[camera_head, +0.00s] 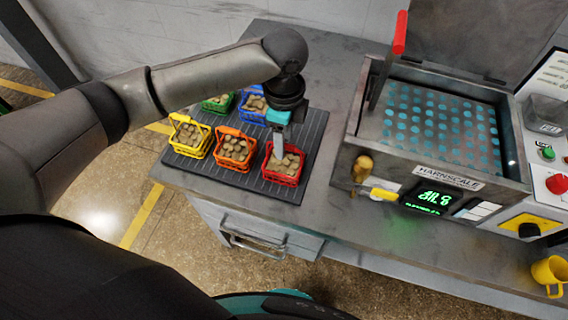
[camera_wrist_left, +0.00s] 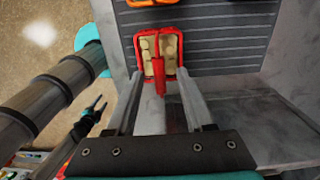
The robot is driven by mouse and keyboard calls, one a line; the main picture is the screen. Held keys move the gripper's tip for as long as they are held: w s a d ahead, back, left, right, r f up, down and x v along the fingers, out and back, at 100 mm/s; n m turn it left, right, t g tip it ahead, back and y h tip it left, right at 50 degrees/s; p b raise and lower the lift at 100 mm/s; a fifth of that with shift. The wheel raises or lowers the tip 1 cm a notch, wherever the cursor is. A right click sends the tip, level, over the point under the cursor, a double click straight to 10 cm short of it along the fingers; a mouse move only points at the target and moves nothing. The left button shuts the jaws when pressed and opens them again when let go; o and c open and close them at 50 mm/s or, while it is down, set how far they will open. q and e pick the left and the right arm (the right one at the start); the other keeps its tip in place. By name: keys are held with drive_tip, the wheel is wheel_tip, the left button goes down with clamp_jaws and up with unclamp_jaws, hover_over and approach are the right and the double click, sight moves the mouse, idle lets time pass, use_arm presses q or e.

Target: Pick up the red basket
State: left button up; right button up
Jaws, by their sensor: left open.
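The red basket (camera_head: 283,177) is full of tan, rounded pieces and sits at the front right corner of a dark ribbed mat. My left gripper (camera_head: 280,154) is right above it, pointing down. In the left wrist view the red basket (camera_wrist_left: 159,52) lies past the fingertips, with its red handle running down between the two fingers. The left gripper (camera_wrist_left: 160,84) is open in that view, one finger on each side of the handle. I cannot tell whether a finger touches the basket.
Orange (camera_head: 234,149), yellow (camera_head: 190,137), green (camera_head: 218,104) and blue (camera_head: 253,103) baskets share the ribbed mat (camera_head: 210,170). A yellow mug (camera_head: 548,271) is at the far right. Bare grey bench lies between mat and furnace.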

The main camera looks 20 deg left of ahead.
sight(284, 160)
use_arm(q)
drive_tip(key=shift+f, duration=2.7)
clamp_jaws()
drive_tip(key=shift+r, duration=0.1)
